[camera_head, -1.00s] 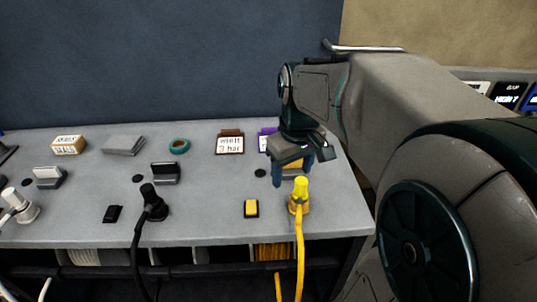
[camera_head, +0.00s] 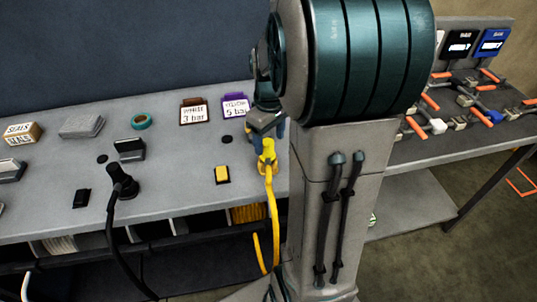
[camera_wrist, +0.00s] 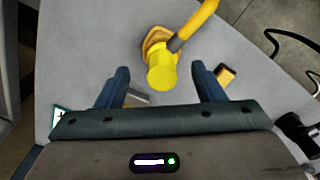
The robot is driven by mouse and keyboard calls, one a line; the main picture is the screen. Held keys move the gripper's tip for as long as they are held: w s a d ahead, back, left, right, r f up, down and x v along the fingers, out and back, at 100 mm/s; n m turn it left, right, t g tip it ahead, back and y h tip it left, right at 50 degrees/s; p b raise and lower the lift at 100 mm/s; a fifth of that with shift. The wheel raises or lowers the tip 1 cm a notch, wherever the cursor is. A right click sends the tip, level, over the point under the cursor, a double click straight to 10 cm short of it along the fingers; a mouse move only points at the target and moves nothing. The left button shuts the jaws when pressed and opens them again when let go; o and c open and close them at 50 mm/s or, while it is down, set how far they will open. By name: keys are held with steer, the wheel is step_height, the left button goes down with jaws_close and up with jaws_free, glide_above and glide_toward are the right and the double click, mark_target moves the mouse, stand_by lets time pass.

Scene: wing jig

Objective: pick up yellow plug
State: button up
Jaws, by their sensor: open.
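The yellow plug (camera_head: 267,157) stands on the grey table near its front edge, with its yellow cable (camera_head: 274,215) hanging down over the edge. In the wrist view the yellow plug (camera_wrist: 162,72) lies just ahead of my gripper, roughly in line with the gap between the fingers. My gripper (camera_wrist: 159,80) is open, with one blue finger on each side and nothing held.
A black plug (camera_head: 122,182) with its cable stands to the left. A yellow switch (camera_head: 222,175) and a black switch (camera_head: 81,198) lie on the table. Another bench (camera_head: 430,153) stands right.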

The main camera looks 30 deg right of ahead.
mark_target(268, 154)
step_height(268, 154, down, 5)
steer(key=shift+w+a+r, duration=0.15)
steer(key=c, duration=1)
steer(key=shift+c, duration=0.2)
steer(key=shift+r, duration=0.1)
